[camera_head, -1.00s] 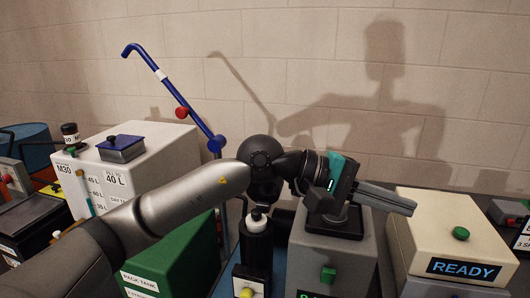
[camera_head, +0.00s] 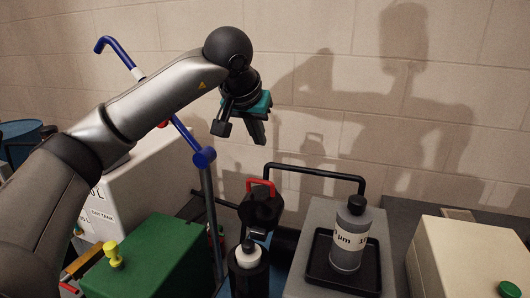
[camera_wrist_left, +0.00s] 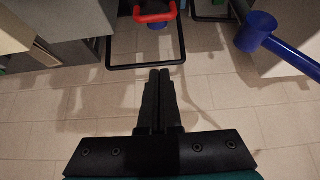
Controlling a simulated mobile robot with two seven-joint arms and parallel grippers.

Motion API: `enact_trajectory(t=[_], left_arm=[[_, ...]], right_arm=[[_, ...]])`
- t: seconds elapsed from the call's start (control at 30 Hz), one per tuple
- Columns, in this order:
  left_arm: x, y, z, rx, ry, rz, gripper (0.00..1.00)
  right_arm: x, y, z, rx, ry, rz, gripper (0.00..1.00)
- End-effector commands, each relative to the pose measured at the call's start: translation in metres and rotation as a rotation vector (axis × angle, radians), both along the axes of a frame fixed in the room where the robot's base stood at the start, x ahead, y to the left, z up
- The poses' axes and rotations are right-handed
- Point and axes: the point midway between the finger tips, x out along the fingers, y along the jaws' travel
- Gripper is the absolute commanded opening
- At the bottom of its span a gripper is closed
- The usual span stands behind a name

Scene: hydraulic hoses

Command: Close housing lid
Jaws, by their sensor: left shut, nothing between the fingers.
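My left gripper (camera_head: 257,130) is raised in front of the wall, pointing down, shut and empty. In the left wrist view its fingers (camera_wrist_left: 160,85) are together over the floor. Below it in the head view is a black piece with a red handle (camera_head: 262,184), which looks like the housing lid. It stands behind and above a black cylindrical housing (camera_head: 248,276) with a white top. I cannot tell how the two are joined. The red handle (camera_wrist_left: 155,14) also shows at the top of the left wrist view, apart from the fingers. My right gripper is out of view.
A black bent bar (camera_head: 315,170) runs beside the red handle. A grey bottle (camera_head: 346,255) stands in a black tray (camera_head: 318,273) on the right. A blue pipe (camera_head: 178,127) slants behind my left arm. A green tank (camera_head: 150,268) is at lower left.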

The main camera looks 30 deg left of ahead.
Motion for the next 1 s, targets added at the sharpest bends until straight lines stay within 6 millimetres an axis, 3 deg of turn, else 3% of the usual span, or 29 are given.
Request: enact_trajectory(t=[0.1, 0.2, 0.5, 0.7, 1.0], left_arm=[[0.008, 0.001, -0.015, -0.002, 0.007, -0.001, 0.0], [0.019, 0.003, -0.032, -0.003, 0.007, -0.001, 0.0], [0.052, 0.011, -0.084, -0.002, 0.005, -0.002, 0.0], [0.029, 0.007, -0.086, 0.001, 0.002, -0.004, 0.0], [0.015, 0.002, -0.09, -0.002, 0.002, -0.003, 0.0]], right_arm=[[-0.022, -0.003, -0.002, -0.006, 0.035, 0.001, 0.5], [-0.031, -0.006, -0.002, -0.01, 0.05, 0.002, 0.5], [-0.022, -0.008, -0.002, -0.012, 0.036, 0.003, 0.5], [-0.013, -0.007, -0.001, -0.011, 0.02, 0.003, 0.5], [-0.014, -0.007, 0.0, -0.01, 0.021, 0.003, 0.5]])
